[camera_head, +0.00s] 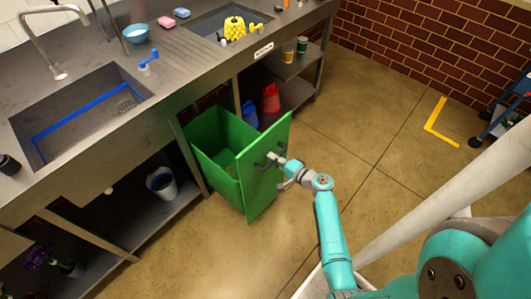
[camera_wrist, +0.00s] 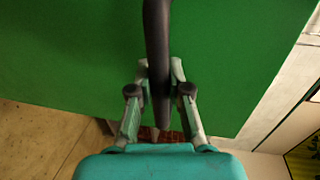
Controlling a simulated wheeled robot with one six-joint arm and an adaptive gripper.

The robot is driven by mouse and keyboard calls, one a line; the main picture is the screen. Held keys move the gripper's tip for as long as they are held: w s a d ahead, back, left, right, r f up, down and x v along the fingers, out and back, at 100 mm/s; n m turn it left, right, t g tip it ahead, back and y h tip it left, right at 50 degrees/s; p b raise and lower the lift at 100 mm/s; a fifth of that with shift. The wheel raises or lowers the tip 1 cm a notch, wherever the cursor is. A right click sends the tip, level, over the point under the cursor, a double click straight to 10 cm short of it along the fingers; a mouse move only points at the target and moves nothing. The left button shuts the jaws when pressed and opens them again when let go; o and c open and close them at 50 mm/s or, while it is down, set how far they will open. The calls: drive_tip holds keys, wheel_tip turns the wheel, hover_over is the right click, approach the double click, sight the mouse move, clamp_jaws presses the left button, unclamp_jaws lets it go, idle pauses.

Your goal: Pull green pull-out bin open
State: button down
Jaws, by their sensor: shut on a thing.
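The green pull-out bin (camera_head: 219,150) stands pulled out from under the metal counter, and its open top shows an empty-looking inside. Its flat green front panel (camera_head: 259,179) faces my arm and carries a dark handle (camera_head: 267,161). In the wrist view the dark handle (camera_wrist: 157,40) runs upright between the fingers, in front of the green panel (camera_wrist: 80,50). My gripper (camera_head: 283,162) is at the handle, and its fingers are shut on it, as the wrist view shows (camera_wrist: 160,88). The back end of the bin is partly hidden under the counter.
The metal counter (camera_head: 175,62) has two sinks and holds a blue bowl (camera_head: 136,33) and a yellow item (camera_head: 234,28). A red container (camera_head: 270,98) and a bucket (camera_head: 162,183) stand on shelves below. The floor (camera_head: 345,110) right of the bin is clear. A blue cart (camera_head: 510,105) stands at the right.

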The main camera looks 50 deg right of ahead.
drive_tip(key=shift+f+v, duration=0.2)
drive_tip(key=shift+v, duration=0.8)
drive_tip(key=c, duration=1.1)
unclamp_jaws()
drive_tip(key=v, duration=0.7)
drive_tip(key=shift+s, duration=0.2)
